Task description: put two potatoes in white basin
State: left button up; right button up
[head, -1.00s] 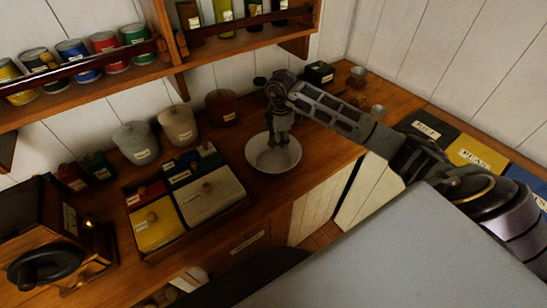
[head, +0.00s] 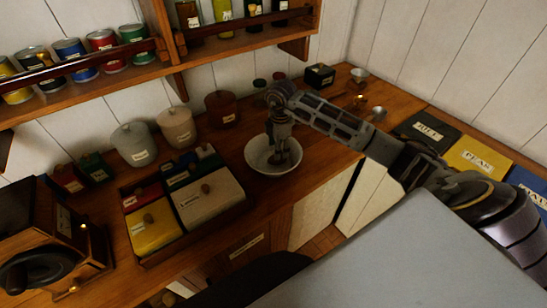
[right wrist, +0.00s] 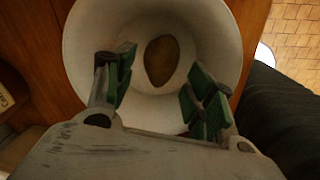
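The white basin (head: 258,166) stands on the wooden counter, and it fills much of the right wrist view (right wrist: 220,35). A brown potato (right wrist: 162,62) lies on the basin's floor. My right gripper (head: 283,158) points down into the basin. In the right wrist view its green-padded fingers (right wrist: 160,82) are spread apart with the potato beyond and between them, and I see no finger touching it. No second potato can be made out. My left gripper is not in view.
A wooden box of lidded compartments (head: 146,262) stands left of the basin. Lidded canisters (head: 134,145) line the wall behind. A coffee grinder (head: 45,245) is at far left. Shelves with tins overhang the back. Small metal cups (head: 377,113) stand on the counter right of the basin.

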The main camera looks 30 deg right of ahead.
jog(key=shift+o, duration=0.8)
notch_tip(320, 180, up, 12)
jog(key=shift+s, duration=0.3)
jog(key=shift+s+f, duration=0.1)
dwell(0.9)
